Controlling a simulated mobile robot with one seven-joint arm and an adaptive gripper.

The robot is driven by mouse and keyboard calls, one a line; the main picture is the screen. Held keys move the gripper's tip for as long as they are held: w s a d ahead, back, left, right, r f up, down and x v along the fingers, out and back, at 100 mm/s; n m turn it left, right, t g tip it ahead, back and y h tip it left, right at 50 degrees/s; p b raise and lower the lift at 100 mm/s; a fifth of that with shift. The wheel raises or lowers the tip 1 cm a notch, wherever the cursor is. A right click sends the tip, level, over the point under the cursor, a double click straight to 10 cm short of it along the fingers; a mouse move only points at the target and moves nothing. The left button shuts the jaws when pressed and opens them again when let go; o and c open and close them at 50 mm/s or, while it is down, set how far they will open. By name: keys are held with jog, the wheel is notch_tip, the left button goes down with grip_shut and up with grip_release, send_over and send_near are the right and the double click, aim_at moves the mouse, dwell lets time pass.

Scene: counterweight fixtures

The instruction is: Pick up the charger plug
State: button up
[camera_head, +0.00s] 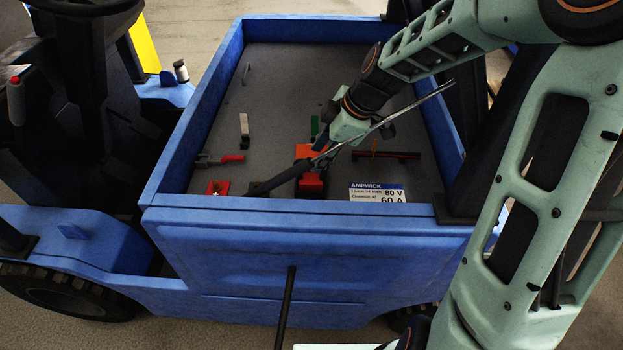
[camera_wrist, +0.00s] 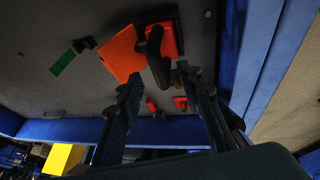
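The likely charger plug is a red block (camera_head: 310,184) with a thick black handle or cable (camera_head: 272,183), low in the blue truck bed near its front wall. In the wrist view the red body (camera_wrist: 174,38) and black curved part (camera_wrist: 155,45) lie ahead of the fingers. An orange-red square piece (camera_head: 305,151) sits right beside it and also shows in the wrist view (camera_wrist: 122,53). My gripper (camera_wrist: 158,84) is open, its fingers apart with nothing held. In the head view my gripper (camera_head: 322,156) hovers over these parts and partly hides them. I cannot tell whether it touches them.
A red block (camera_head: 217,187), a red-handled lever (camera_head: 232,158), a white-topped switch (camera_head: 244,127) and a green piece (camera_head: 314,125) stand around. A dark red bar (camera_head: 400,155) and a label plate (camera_head: 377,193) lie right.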

aim_at(312, 160)
jog(key=shift+p+x, duration=0.3)
jog(key=shift+x, duration=2.3)
jog(key=shift+w+a+r, duration=0.1)
jog(key=shift+a+r, duration=0.05)
jog(key=shift+a, duration=0.05)
grip_shut()
